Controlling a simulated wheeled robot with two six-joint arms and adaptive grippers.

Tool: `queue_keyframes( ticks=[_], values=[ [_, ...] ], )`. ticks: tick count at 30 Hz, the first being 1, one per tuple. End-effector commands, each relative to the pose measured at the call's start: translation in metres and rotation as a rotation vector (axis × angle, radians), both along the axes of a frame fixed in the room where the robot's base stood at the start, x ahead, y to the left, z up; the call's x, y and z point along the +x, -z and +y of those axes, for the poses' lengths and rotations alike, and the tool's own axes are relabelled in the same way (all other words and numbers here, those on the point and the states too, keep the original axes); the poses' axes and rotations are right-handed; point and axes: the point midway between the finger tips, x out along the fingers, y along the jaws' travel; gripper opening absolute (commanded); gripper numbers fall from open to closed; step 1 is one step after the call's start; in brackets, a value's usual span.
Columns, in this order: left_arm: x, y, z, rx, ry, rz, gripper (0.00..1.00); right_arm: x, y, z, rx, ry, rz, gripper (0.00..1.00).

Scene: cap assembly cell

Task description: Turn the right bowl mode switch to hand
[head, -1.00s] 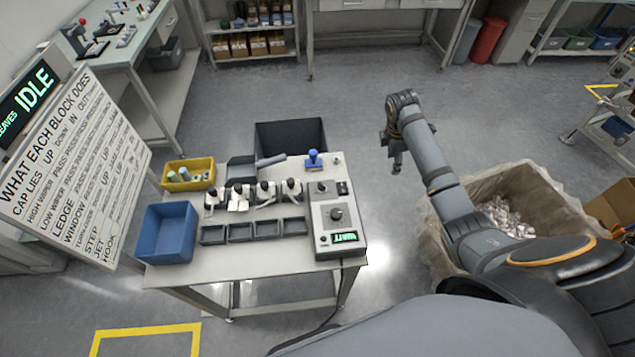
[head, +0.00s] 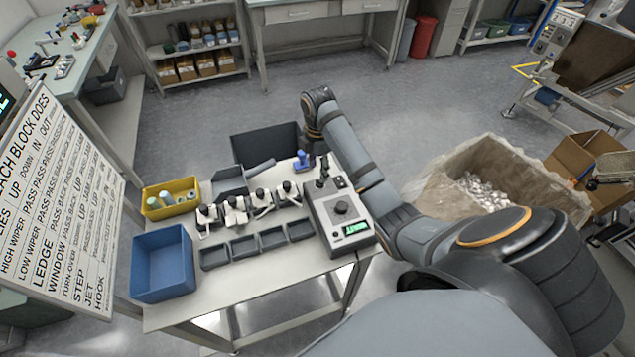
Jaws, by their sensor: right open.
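A grey control box (head: 352,232) stands at the right end of the white table. It has a large round black knob (head: 341,208), a small black part (head: 339,182) near its far edge and a lit green display (head: 357,228). I cannot read labels, so I cannot tell which part, if any, is the right bowl mode switch. My right gripper (head: 322,177) points down at the far left corner of the box, over where a small knob sits. It is open and seems empty; whether it touches the box is unclear. My left gripper is not in view.
A blue handled part (head: 303,162) stands close left of the gripper. Several black trays and small fixtures, a blue bin (head: 162,264) and a yellow bin (head: 171,184) fill the table. Another panel (head: 558,35) is far right.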

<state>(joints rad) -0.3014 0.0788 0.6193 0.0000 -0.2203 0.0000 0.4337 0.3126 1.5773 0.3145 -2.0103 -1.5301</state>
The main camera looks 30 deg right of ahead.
Motion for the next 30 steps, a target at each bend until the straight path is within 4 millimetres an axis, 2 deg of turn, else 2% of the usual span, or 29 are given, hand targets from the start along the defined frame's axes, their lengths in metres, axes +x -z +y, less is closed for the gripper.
queue_keyframes(
  ticks=[1, 4, 6, 13, 16, 27, 30],
  values=[
    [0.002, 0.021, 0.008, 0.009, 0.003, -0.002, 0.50, 0.000, 0.022, 0.000, -0.001, 0.000, 0.001, 0.48],
    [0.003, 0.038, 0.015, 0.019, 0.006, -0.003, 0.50, 0.000, 0.039, -0.001, -0.001, 0.001, 0.000, 0.48],
    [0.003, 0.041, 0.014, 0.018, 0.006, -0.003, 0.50, 0.000, 0.048, -0.001, -0.001, 0.001, 0.001, 0.48],
    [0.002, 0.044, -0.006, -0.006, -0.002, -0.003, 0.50, 0.000, 0.053, -0.001, -0.001, 0.001, 0.000, 0.48],
    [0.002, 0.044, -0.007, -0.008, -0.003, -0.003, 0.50, 0.000, 0.053, -0.001, -0.001, 0.001, 0.000, 0.48],
    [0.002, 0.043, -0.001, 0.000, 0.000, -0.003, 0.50, 0.000, 0.053, -0.001, -0.001, 0.001, 0.000, 0.00],
    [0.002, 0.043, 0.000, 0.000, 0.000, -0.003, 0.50, 0.000, 0.053, -0.001, -0.001, 0.002, 0.001, 0.00]
  ],
)
